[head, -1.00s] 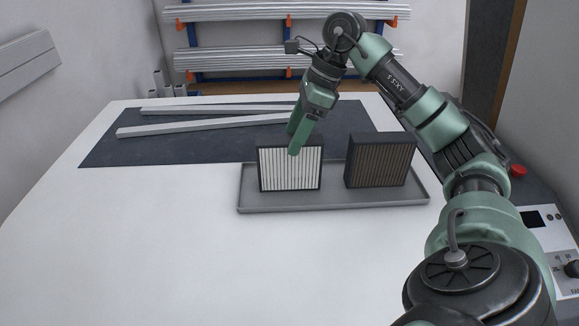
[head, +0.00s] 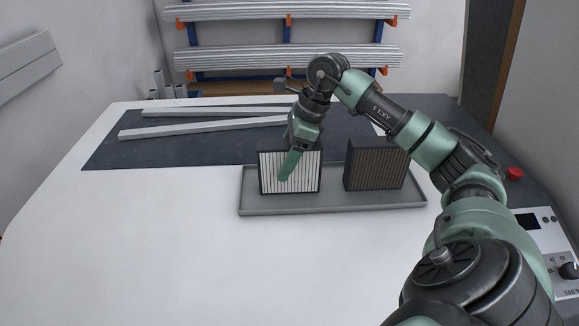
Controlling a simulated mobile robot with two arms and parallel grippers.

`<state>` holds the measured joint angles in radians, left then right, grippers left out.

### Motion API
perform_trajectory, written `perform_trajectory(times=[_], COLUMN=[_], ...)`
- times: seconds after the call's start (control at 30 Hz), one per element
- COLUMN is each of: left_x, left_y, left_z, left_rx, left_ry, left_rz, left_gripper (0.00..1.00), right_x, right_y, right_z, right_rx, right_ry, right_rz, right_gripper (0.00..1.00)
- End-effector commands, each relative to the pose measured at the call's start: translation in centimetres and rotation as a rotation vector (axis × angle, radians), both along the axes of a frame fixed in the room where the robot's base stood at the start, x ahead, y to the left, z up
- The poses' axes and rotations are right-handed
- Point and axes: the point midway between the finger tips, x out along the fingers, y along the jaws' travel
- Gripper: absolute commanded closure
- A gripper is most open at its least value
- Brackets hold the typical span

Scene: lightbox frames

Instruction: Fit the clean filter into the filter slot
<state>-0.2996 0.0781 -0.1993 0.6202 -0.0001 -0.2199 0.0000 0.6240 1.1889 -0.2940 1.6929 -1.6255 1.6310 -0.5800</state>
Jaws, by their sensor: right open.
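The clean filter (head: 305,178), a pale pleated panel in a dark frame, stands upright in the left part of a grey tray (head: 334,198). My right gripper (head: 289,163) is open at this filter, coming down from above. One green finger lies in front of the pleats. The other finger is hidden, and I cannot tell whether either touches the filter. A second filter (head: 375,170), with brown, darker pleats, stands upright in the tray to the right. No filter slot can be made out. My left gripper is out of view.
Long pale metal bars (head: 200,129) lie on a dark mat (head: 125,150) behind the tray. The white table (head: 130,240) is clear at the left and front. A control panel (head: 540,222) and a red button (head: 514,174) are at the right. A bar rack (head: 288,58) stands behind.

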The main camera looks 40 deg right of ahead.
Motion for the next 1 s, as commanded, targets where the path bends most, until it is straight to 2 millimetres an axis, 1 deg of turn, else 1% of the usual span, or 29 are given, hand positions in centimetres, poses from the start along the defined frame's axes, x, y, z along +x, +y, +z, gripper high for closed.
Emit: perform_trajectory(times=[0.23,0.53,0.57,0.6,0.67,0.7,0.77,0.8,1.0], left_x=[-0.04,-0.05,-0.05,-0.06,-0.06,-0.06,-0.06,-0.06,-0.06], left_y=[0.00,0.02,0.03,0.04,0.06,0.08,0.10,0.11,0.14], left_z=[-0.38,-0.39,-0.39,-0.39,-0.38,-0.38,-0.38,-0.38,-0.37], left_rx=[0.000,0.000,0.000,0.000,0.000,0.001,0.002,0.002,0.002], left_ry=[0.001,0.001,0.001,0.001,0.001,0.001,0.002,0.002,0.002], left_rz=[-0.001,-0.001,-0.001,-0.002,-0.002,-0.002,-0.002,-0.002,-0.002], left_gripper=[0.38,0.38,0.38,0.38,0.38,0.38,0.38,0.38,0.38], right_x=[-0.01,-0.01,-0.01,-0.01,-0.01,0.00,0.00,-0.01,0.01], right_y=[-0.01,-0.01,-0.01,-0.01,-0.01,-0.01,-0.01,-0.01,-0.02], right_z=[-0.39,-0.39,-0.39,-0.39,-0.39,-0.39,-0.39,-0.39,-0.33], right_rx=[0.000,0.000,0.000,0.000,0.000,0.000,0.000,0.000,0.000], right_ry=[0.000,0.000,0.000,0.000,0.000,0.000,0.000,0.000,-0.001], right_rz=[0.000,0.000,0.000,0.000,0.000,0.000,0.000,0.000,0.000], right_gripper=[0.35,0.35,0.40,0.51,0.68,0.79,0.96,1.00,1.00])
